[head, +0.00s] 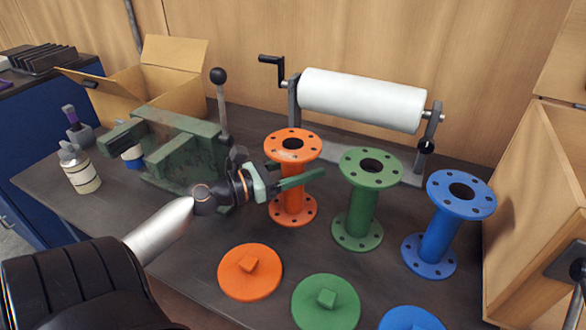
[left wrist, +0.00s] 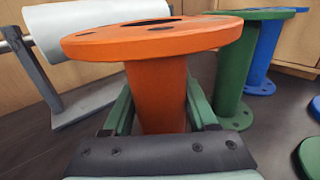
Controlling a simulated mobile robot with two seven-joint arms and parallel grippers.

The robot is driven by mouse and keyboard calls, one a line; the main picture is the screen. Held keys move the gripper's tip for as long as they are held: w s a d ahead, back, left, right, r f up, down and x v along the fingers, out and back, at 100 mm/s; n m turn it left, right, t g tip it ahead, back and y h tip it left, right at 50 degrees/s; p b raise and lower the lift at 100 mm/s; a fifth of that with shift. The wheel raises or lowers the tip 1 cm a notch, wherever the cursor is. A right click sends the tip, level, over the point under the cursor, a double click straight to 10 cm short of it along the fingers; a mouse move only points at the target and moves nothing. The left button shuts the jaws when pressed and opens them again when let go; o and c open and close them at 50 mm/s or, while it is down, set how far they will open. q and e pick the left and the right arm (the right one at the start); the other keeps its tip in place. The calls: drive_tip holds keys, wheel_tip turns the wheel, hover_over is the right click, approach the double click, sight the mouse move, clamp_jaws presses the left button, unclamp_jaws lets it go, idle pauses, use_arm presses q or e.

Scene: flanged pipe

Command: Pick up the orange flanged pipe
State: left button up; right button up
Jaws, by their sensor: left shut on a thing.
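The orange flanged pipe (head: 293,147) stands upright on the dark table in the head view, its lower flange at table level. My left gripper (head: 298,181) reaches in from the left, its green fingers on either side of the pipe's body below the top flange. It is shut on the pipe. In the left wrist view the orange pipe (left wrist: 158,95) fills the middle, its body between the two fingers (left wrist: 157,105). My right gripper is not in view.
A green flanged pipe (head: 362,207) stands close to the right, with a blue one (head: 437,240) beyond it. Orange (head: 250,285), green (head: 310,310) and blue (head: 410,322) discs lie in front. A white roller (head: 360,98) is behind; a green vise (head: 175,150) and cardboard box (head: 150,95) are left.

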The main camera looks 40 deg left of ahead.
sight(287, 149)
use_arm(q)
clamp_jaws()
drive_tip(key=shift+r, duration=0.25)
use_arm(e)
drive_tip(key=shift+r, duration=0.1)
use_arm(q)
drive_tip(key=r, duration=0.1)
drive_tip(key=r+p, duration=0.2)
drive_tip(key=shift+s+r, duration=0.25)
drive_tip(key=shift+r, duration=0.1)
drive_tip(key=s+r, duration=0.1)
drive_tip(key=s+r+p, duration=0.1)
drive_tip(key=r, duration=0.1)
drive_tip(key=s+r+p, duration=0.1)
drive_tip(key=s, duration=0.1)
drive_tip(key=shift+a+r, duration=0.25)
drive_tip(key=shift+r, duration=0.15)
drive_tip(key=s+a+r+p, duration=0.1)
drive_tip(key=s+r, duration=0.3)
drive_tip(key=s, duration=0.5)
drive_tip(key=shift+s, duration=0.25)
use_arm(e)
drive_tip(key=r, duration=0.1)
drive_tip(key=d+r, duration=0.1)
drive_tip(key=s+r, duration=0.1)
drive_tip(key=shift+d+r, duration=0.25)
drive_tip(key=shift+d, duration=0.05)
use_arm(q)
drive_tip(key=shift+r, duration=0.1)
